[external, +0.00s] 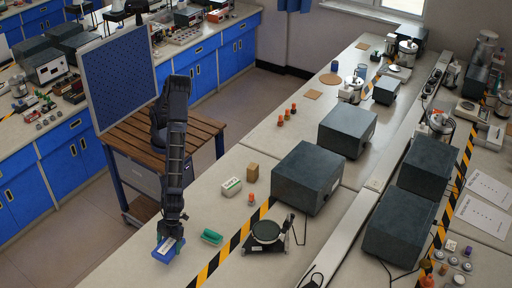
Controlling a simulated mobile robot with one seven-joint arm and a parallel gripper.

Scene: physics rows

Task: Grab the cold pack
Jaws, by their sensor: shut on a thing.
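In the external view, my gripper (172,236) points down at the near left end of the long pale bench. It is shut on a blue pack with a white patch (163,252), which looks like the cold pack. The fingers hide part of the pack. The pack is at or just above the bench top; I cannot tell if it touches.
A green object (211,237) lies close to the right of the pack. A white and green box (231,187), a brown block (253,173), a small orange-topped item (252,199) and a black round-topped device (266,233) stand farther right. Dark grey boxes (307,176) line the bench.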

